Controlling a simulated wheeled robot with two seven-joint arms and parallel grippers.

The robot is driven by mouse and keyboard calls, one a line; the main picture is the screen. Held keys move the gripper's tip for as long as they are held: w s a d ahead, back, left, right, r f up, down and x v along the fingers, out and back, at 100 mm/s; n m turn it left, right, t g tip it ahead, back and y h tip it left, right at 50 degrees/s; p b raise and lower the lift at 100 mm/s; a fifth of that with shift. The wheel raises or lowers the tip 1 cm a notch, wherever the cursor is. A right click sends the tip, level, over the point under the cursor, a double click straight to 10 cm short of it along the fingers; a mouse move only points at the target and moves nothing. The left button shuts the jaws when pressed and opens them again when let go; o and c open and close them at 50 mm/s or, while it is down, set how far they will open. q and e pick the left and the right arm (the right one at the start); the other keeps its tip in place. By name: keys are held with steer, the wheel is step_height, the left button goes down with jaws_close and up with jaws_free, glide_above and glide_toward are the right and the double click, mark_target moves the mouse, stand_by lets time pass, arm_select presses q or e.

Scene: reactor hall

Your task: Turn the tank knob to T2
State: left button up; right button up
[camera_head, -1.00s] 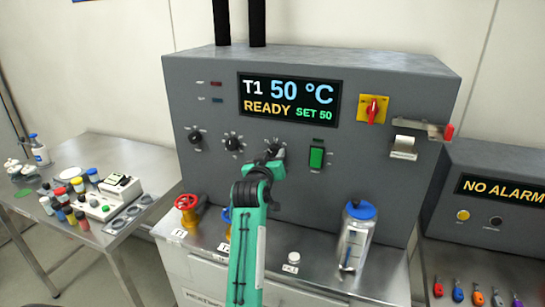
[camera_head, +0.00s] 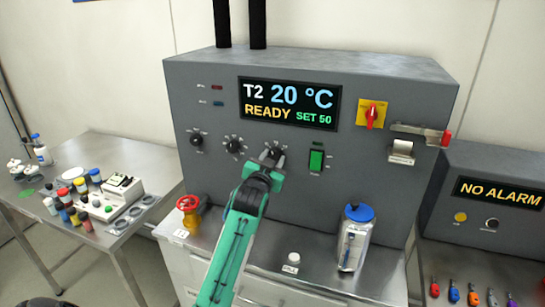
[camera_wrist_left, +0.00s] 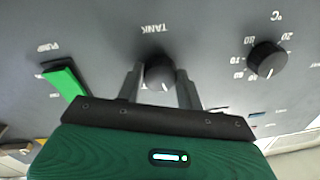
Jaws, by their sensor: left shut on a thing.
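The tank knob is a dark round knob (camera_wrist_left: 160,74) under the label TANK in the left wrist view. It sits on the grey control panel (camera_head: 350,185). My left gripper (camera_wrist_left: 160,84) has one finger on each side of the knob and is shut on it. In the head view the gripper (camera_head: 272,157) covers most of the knob. The display (camera_head: 290,103) reads T2, 20 °C, READY, SET 50. My right gripper is not in view.
A temperature knob (camera_wrist_left: 266,59) and a green pump switch (camera_wrist_left: 65,82) flank the tank knob. A red-handled switch (camera_head: 371,115) is at upper right.

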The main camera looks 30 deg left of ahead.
arm_select(q)
steer(key=shift+a+m+p, duration=0.1)
steer(key=shift+m+p, duration=0.4)
steer(key=shift+m, duration=1.1)
steer(key=o, duration=1)
steer(key=shift+b+v, duration=2)
steer(key=shift+v, duration=4.9)
steer(key=shift+f, duration=0.2)
